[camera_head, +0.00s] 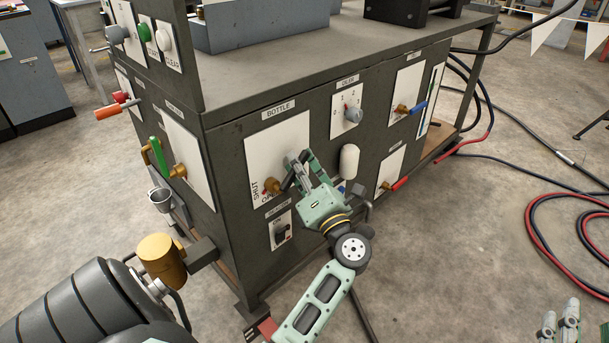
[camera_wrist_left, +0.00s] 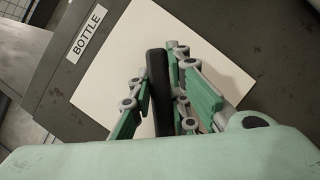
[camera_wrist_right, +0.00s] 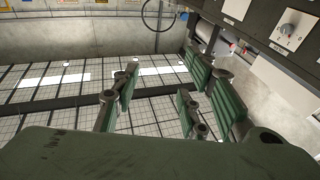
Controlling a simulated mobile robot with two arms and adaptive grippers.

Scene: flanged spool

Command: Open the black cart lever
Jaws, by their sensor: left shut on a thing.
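The black lever (camera_wrist_left: 158,85) belongs to the brass valve (camera_head: 272,187) on the white panel (camera_head: 262,150) labelled BOTTLE, on the cart's front. SHUT and a partly hidden second word are printed by the valve. My left gripper (camera_head: 298,166) is shut on the lever, with fingers on both sides of it in the left wrist view. In the head view the gripper hides part of the lever. My right gripper (camera_head: 560,313) shows at the lower right corner, away from the cart. In the right wrist view its fingers (camera_wrist_right: 160,82) stand apart with nothing between them.
A white rounded knob (camera_head: 349,161) and a grey dial (camera_head: 354,115) sit right of the lever. A switch plate (camera_head: 280,230) is below. Blue (camera_head: 418,108), red (camera_head: 400,183) and green (camera_head: 157,157) levers are on other panels. Hoses (camera_head: 540,220) lie on the floor at right.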

